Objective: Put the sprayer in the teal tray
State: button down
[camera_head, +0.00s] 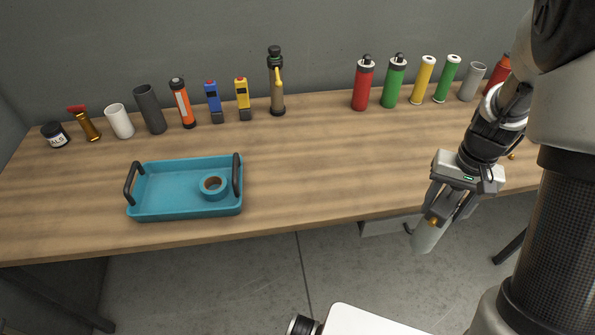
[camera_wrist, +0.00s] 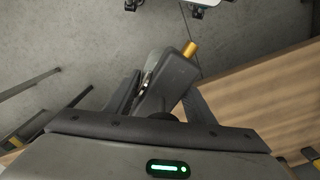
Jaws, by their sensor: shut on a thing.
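My gripper (camera_head: 438,212) is at the right in the head view, in front of the table's front edge and above the floor. It is shut on a grey body with a brass-coloured tip, which looks like the sprayer (camera_head: 425,238). In the wrist view the sprayer (camera_wrist: 168,82) sits between the fingers, tilted, its brass tip pointing up and right. Part of it is hidden by the fingers. The teal tray (camera_head: 160,213) stands on the left part of the table, well left of my gripper.
The wooden table (camera_head: 320,170) is clear between the tray and my arm. Several bottles and tools stand along its back, including a tall brass-and-dark bottle (camera_head: 276,98), a red cylinder (camera_head: 363,88) and a green cylinder (camera_head: 394,85). A grey drawer box (camera_head: 390,226) shows under the front edge.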

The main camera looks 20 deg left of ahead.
aim_at(165, 196)
jog(key=k+j, duration=0.1)
jog(key=j, duration=0.25)
jog(key=k+j, duration=0.15)
jog(key=j, duration=0.2)
jog(key=k+j, duration=0.1)
jog(key=j, duration=0.25)
jog(key=k+j, duration=0.15)
jog(key=j, duration=0.2)
jog(key=k+j, duration=0.1)
jog(key=j, duration=0.2)
